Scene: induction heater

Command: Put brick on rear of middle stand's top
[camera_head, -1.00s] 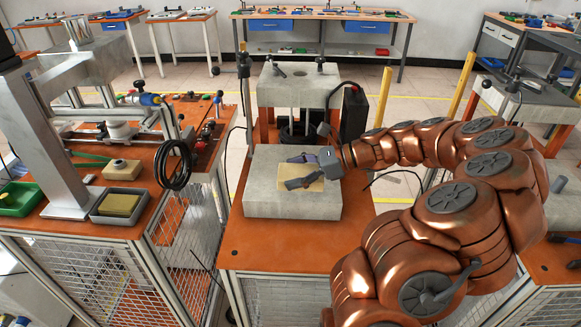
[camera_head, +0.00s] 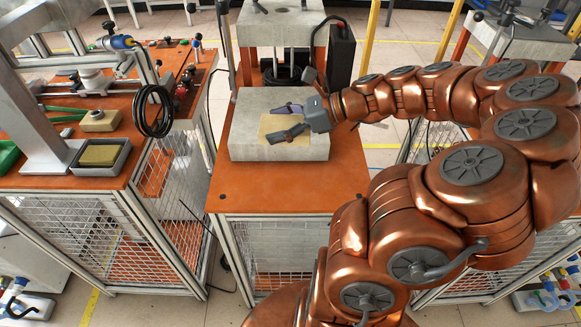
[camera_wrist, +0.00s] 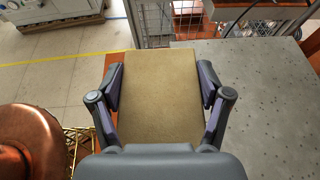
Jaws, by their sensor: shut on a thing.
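The tan brick (camera_head: 272,124) is held between the fingers of my gripper (camera_head: 287,122), over the grey concrete block on the middle stand (camera_head: 238,187). The stand has an orange top on a metal frame. In the wrist view the brick (camera_wrist: 160,95) fills the space between both finger pads (camera_wrist: 160,90), with speckled concrete (camera_wrist: 265,85) to its right and floor beyond its left side. The brick's underside is hidden, so I cannot tell whether it touches the block (camera_head: 250,150).
Behind the block stands a concrete press head (camera_head: 280,20) on rods, with coiled black cable below it. A black box (camera_head: 340,55) is right of it. The left table (camera_head: 85,170) holds a tray with a yellowish pad (camera_head: 100,155). The stand's orange front strip is bare.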

